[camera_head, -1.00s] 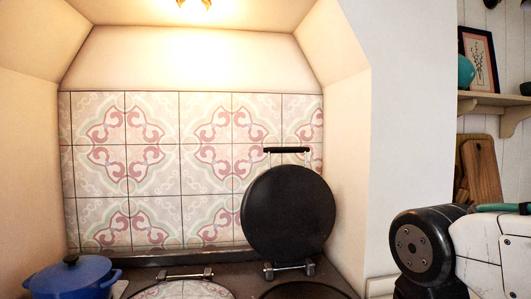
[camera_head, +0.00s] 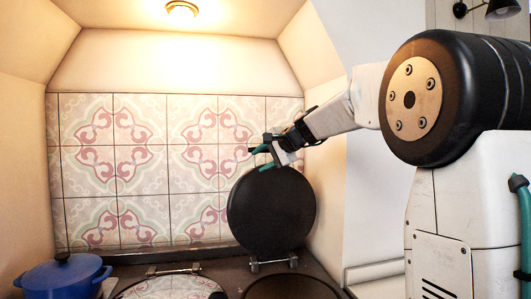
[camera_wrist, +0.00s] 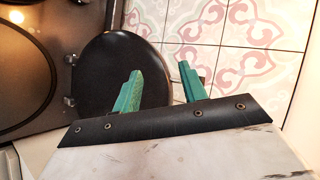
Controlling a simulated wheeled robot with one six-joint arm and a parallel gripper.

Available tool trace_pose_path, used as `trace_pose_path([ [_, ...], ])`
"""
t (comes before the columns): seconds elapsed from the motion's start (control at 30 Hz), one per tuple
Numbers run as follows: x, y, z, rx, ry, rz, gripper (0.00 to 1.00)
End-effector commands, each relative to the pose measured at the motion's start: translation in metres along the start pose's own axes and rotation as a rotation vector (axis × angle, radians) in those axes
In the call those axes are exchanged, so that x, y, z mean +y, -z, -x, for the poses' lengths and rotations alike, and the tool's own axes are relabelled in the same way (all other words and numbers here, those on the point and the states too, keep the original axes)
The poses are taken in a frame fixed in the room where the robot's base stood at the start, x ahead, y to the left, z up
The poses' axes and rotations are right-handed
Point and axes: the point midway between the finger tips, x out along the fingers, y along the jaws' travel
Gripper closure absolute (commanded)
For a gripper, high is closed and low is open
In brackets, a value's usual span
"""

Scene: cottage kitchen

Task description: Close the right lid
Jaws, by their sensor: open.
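The right lid (camera_head: 271,212) is a black disc standing open, upright against the tiled wall, with its hinge (camera_head: 273,262) at the bottom. Its top handle is mostly hidden by my gripper (camera_head: 262,158), which is at the lid's upper edge with its teal fingers near the handle. In the wrist view my gripper (camera_wrist: 161,69) has its fingers spread apart, the left one overlapping the lid (camera_wrist: 100,60) and the right one over the tiles. I cannot tell whether a finger touches the lid. The right hotplate (camera_head: 290,288) lies uncovered below the lid.
A left lid (camera_head: 170,288) with a patterned, shiny top lies down on the stove. A blue pot (camera_head: 63,275) stands at the far left. The tiled wall (camera_head: 140,170) is close behind the lid, and the alcove's side wall (camera_head: 328,205) is to its right.

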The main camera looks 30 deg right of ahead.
Motion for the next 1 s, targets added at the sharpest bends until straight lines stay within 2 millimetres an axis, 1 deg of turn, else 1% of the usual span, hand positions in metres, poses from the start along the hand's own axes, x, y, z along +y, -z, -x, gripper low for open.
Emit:
trace_pose_path([
  [0.03,-0.008,0.038,-0.009,0.042,0.047,-0.070,0.58],
  [0.1,-0.018,0.077,-0.014,0.089,0.111,-0.149,0.58],
  [0.2,-0.026,0.117,-0.018,0.135,0.176,-0.230,0.58],
  [0.3,-0.030,0.138,-0.019,0.158,0.213,-0.273,0.58],
  [0.4,-0.032,0.146,-0.025,0.165,0.224,-0.289,0.58],
  [0.47,-0.034,0.147,-0.032,0.166,0.226,-0.289,0.58],
  [0.6,-0.038,0.150,-0.055,0.163,0.224,-0.287,0.58],
  [0.8,-0.044,0.155,-0.083,0.163,0.224,-0.286,0.58],
  [0.9,-0.046,0.157,-0.090,0.163,0.224,-0.286,0.58],
  [1.0,-0.047,0.157,-0.093,0.164,0.224,-0.285,0.58],
])
